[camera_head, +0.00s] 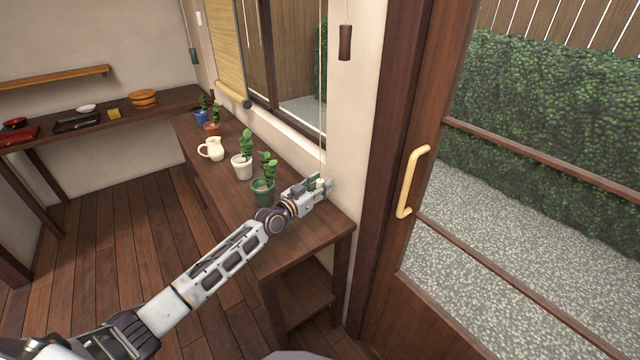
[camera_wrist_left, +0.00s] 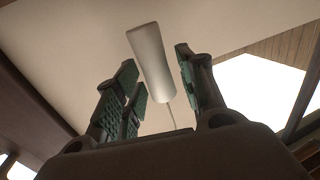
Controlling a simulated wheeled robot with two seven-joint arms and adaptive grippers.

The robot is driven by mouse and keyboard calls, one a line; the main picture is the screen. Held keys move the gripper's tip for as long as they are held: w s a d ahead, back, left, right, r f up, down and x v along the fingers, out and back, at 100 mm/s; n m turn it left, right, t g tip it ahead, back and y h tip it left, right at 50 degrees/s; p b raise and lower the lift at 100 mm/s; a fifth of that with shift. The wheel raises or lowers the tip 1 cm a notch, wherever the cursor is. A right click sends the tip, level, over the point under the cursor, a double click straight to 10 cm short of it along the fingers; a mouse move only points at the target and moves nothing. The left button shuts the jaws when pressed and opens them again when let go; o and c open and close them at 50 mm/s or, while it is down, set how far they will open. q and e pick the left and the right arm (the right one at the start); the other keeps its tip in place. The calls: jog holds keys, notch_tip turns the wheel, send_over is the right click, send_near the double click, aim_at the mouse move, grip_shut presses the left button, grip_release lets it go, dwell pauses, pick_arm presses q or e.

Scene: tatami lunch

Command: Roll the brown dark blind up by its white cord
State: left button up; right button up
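The white cord (camera_head: 321,110) hangs down along the wall edge beside the window to my left gripper (camera_head: 322,185), low over the right end of the long wooden table. In the left wrist view a white cord pull (camera_wrist_left: 152,62) is between the two fingers of my left gripper (camera_wrist_left: 156,62), with a gap on either side. The fingers are apart, and a thin cord runs from the pull's end. A dark brown cord pull (camera_head: 345,43) hangs higher on the wall to the right. I cannot make out the dark brown blind itself. My right gripper is not in view.
A green-potted plant (camera_head: 263,191) stands close beside my left wrist. A white-potted plant (camera_head: 242,166), a cream jug (camera_head: 211,149) and more plants stand farther along the table (camera_head: 300,238). A bamboo blind (camera_head: 222,48) hangs behind. A sliding door with a handle (camera_head: 412,182) is at right.

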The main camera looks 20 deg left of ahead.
pick_arm(q)
jog(key=shift+r, duration=0.3)
jog(key=shift+s+a, duration=0.1)
jog(key=shift+s, duration=0.05)
jog(key=v, duration=1.1)
jog(key=shift+s, duration=0.3)
dwell(0.4)
jog(key=shift+a+f, duration=0.1)
jog(key=shift+f, duration=0.05)
dwell(0.5)
